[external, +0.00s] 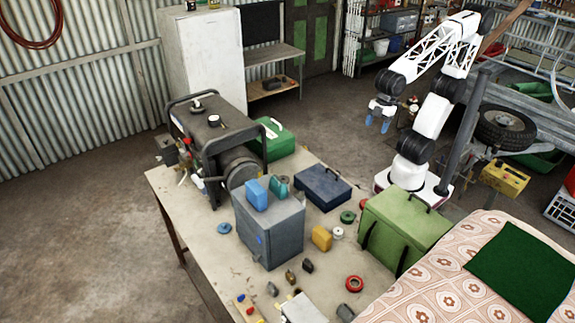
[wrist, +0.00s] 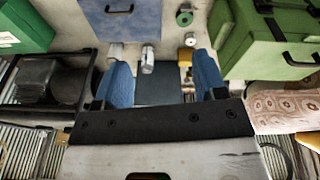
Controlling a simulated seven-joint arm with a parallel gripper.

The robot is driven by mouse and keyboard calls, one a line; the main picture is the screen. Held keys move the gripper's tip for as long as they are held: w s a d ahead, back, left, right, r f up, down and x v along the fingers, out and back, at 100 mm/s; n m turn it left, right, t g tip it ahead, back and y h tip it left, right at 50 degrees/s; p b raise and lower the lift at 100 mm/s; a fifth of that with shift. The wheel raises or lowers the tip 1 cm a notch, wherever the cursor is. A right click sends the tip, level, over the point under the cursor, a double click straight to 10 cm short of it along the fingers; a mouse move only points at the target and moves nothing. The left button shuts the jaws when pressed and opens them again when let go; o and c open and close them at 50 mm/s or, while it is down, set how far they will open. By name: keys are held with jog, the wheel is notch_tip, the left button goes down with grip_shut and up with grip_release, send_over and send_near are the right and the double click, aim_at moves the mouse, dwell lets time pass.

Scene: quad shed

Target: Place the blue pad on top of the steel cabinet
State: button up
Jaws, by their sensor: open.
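The steel cabinet (external: 270,236) is a grey-blue box standing on the workbench. A light-blue block (external: 256,194), which looks like the blue pad, is on top of it, beside a small teal item (external: 279,187). My gripper (external: 379,122) is raised beyond the bench's far side, well apart from the cabinet and empty. In the wrist view its two blue fingers (wrist: 163,65) are spread apart. A dark grey surface between them may be the cabinet (wrist: 160,92). I cannot make out the pad there; a finger may hide it.
On the bench (external: 206,242) stand a generator (external: 215,135), a dark blue toolbox (external: 323,188), a green box (external: 403,228) and a yellow block (external: 321,237). A flat blue disc (external: 223,228) lies left of the cabinet. Small parts clutter the front; the left edge is mostly clear.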

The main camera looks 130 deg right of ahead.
jog(key=s+f+m, duration=0.2)
jog(key=s+f, duration=0.3)
jog(key=s, duration=0.2)
jog(key=shift+s, duration=0.3)
